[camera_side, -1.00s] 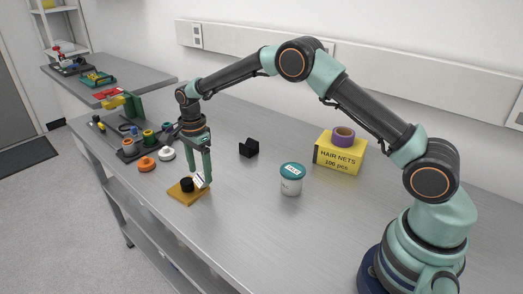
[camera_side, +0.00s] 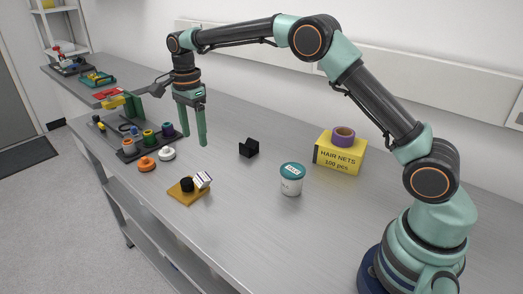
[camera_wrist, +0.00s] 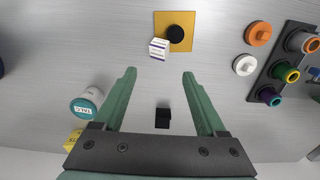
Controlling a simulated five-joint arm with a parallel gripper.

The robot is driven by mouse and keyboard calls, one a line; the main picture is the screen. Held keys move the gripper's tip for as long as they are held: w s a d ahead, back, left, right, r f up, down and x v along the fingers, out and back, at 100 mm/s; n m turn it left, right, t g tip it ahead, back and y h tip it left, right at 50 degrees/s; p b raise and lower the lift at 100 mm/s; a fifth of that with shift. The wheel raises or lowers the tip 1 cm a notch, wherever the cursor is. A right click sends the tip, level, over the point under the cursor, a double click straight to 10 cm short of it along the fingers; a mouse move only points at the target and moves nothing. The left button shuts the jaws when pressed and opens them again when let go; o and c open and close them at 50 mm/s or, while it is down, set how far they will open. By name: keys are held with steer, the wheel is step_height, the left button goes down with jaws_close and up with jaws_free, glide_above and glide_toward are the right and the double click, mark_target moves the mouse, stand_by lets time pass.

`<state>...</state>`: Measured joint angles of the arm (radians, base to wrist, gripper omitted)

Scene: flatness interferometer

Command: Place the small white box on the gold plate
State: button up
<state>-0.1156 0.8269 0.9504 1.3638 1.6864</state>
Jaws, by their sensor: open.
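The small white box (camera_side: 202,180) with dark markings sits at a corner of the gold plate (camera_side: 186,197), beside a black cylinder (camera_side: 187,184) on the plate. It looks tilted in the side view. In the wrist view the box (camera_wrist: 159,48) overlaps the lower left corner of the plate (camera_wrist: 160,18) and partly sticks out past its edge; how it is supported underneath cannot be told. My gripper (camera_side: 195,139) is open and empty, raised above the bench behind the plate. In the wrist view its fingers (camera_wrist: 159,74) are apart with nothing between the tips.
A black block (camera_side: 249,148), a white tub with teal lid (camera_side: 291,180) and a yellow hair-nets box (camera_side: 337,156) stand to the right. Orange (camera_side: 147,164) and white (camera_side: 167,154) knobbed discs lie left, near a dark tray (camera_side: 128,155) of coloured spools. The bench front is clear.

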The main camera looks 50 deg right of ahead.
steer(key=s+d+r+n+t, duration=0.35)
steer(key=s+r+n, duration=0.45)
steer(key=s+r, duration=0.3)
steer(key=s+d+f+n+t, duration=0.2)
steer(key=s+f+n, duration=0.1)
steer(key=s+n, duration=0.7)
steer(key=s, duration=0.4)
steer(key=shift+s+d, duration=0.4)
